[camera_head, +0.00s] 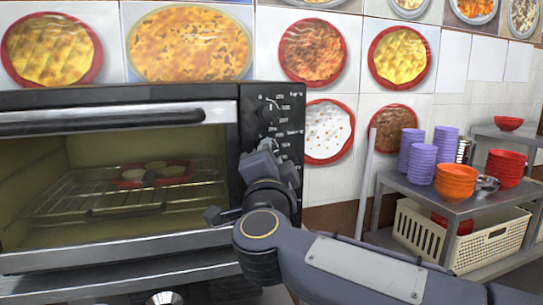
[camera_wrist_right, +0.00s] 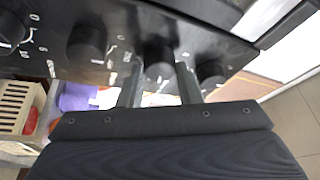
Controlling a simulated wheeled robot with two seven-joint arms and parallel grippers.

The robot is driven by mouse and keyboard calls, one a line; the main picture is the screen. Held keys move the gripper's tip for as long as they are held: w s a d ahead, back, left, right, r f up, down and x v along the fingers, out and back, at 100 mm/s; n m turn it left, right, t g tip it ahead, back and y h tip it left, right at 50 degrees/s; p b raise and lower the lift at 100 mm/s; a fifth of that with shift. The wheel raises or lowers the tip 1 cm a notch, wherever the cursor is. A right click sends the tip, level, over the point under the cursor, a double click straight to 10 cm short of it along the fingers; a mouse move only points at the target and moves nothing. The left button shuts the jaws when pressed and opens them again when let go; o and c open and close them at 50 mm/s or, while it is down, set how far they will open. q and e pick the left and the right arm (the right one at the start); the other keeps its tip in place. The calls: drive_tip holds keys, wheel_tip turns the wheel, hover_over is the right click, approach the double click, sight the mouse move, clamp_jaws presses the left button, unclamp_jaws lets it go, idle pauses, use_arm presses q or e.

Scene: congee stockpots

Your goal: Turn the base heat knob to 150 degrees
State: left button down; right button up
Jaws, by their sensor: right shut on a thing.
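The oven's black control panel (camera_head: 268,100) stands right of its glass door and carries a column of dark knobs with white marks. The top knob (camera_head: 268,112) is in plain sight in the head view; my right gripper (camera_head: 268,163) covers the lower panel. In the right wrist view my gripper's fingers (camera_wrist_right: 160,80) stand on both sides of one knob (camera_wrist_right: 158,55) and are shut on it. Other knobs (camera_wrist_right: 87,42) lie to either side. The labels are too small to read, so I cannot tell the held knob's name or setting. My left gripper is not in view.
The oven's rack (camera_head: 85,200) holds a red dish (camera_head: 130,177) with pale round items. At right, a metal shelf (camera_head: 405,186) bears purple cups (camera_head: 412,150) and orange bowls (camera_head: 456,181) above a cream basket (camera_head: 415,230). A tiled wall stands behind.

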drive_tip(key=shift+m, duration=0.6)
drive_tip(key=shift+h, duration=0.3)
drive_tip(key=o, duration=1)
drive_tip(key=b+v, duration=0.1)
drive_tip(key=v, duration=0.6)
drive_tip(key=shift+s+a+r, duration=0.1)
drive_tip(key=shift+s, duration=0.35)
